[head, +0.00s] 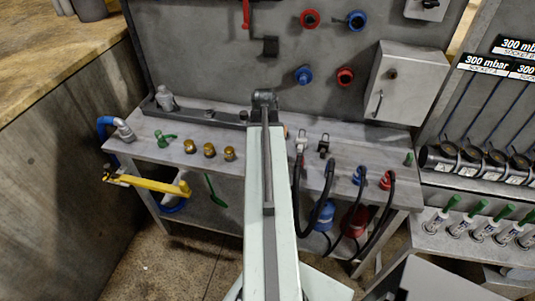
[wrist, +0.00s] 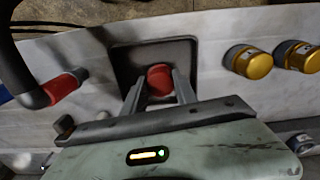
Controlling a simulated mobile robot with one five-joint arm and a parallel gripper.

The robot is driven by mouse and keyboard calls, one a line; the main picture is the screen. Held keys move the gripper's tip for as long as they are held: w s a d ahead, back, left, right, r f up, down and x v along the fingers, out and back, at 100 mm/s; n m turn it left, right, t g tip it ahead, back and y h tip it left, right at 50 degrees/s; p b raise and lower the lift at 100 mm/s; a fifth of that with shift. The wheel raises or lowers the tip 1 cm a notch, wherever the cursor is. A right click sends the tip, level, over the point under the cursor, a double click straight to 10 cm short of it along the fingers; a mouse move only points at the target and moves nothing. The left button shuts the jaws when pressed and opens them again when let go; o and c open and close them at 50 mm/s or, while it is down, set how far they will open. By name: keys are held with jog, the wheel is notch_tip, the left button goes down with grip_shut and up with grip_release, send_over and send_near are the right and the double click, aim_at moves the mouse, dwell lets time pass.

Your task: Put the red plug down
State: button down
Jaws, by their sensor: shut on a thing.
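The red plug (wrist: 160,76) is a short, round red piece between the two grey fingers of my gripper (wrist: 159,84) in the wrist view. My gripper is shut on it. Behind the plug is a dark square recessed plate (wrist: 182,50) on the pale bench (wrist: 215,95). I cannot tell whether the plug touches the plate or is held just above it. In the head view my arm reaches over the workbench (head: 225,174) and hides the plug and most of the gripper.
Brass caps (wrist: 248,62) stand right of the plate in the wrist view. A red hose coupling (wrist: 64,86) is at left. In the head view, a grey panel (head: 215,60) with red and blue fittings rises behind the bench, with a metal box (head: 410,85) at right.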

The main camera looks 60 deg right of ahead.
jog(key=shift+s+r, duration=0.1)
jog(key=shift+r, duration=0.05)
jog(key=shift+f, duration=0.25)
jog(key=c, duration=1)
grip_release()
jog(key=shift+r, duration=0.1)
jog(key=shift+o, duration=0.2)
notch_tip(320, 180, up, 12)
jog(key=p, duration=1.2)
jog(key=shift+r, duration=0.15)
